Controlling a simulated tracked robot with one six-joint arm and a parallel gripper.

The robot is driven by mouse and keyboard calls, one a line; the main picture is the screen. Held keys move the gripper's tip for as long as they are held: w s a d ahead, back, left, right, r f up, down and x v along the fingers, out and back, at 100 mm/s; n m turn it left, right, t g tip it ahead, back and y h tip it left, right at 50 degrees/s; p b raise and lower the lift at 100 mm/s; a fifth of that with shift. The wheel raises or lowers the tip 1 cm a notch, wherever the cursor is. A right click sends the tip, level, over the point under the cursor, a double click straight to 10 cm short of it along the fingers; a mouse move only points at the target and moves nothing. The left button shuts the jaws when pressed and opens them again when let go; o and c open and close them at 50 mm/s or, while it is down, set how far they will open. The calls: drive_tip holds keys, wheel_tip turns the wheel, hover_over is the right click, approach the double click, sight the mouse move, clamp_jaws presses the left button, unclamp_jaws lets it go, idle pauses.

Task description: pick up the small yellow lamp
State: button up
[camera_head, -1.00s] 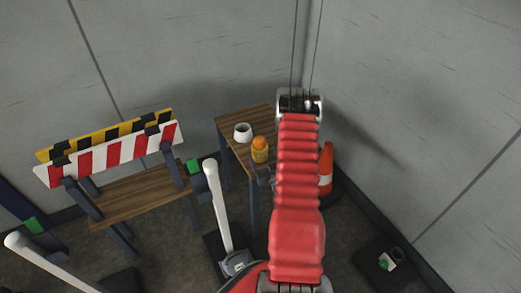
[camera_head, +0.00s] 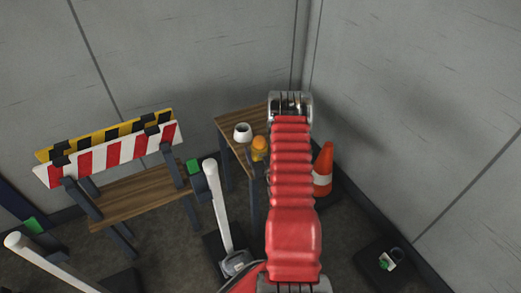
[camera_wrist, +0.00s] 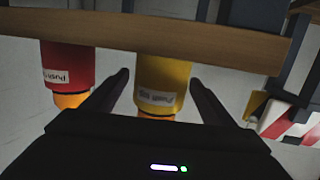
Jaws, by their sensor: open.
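The small yellow lamp (camera_head: 259,144) stands near the edge of a small wooden table (camera_head: 230,122), with an orange top. In the wrist view, which looks upside down, the yellow lamp (camera_wrist: 163,72) carries a white label and shows between the two dark fingers of my gripper (camera_wrist: 160,77). The fingers are open, one on each side, with gaps visible. In the head view my red arm hides most of the gripper; a dark part shows just below the lamp. A similar red lamp (camera_wrist: 68,65) stands left of the left finger in the wrist view.
A white cup (camera_head: 242,132) stands left of the lamp on the table. A striped barrier (camera_head: 115,152) and bench (camera_head: 140,193) are at left. An orange cone (camera_head: 323,170) stands right of my arm. Grey walls close the corner behind.

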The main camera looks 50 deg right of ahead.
sight(260, 138)
drive_tip(key=shift+c, duration=0.5)
drive_tip(key=c, duration=1.2)
drive_tip(key=shift+r, duration=0.1)
drive_tip(key=shift+c, duration=0.2)
drive_tip(key=shift+r, duration=4.95)
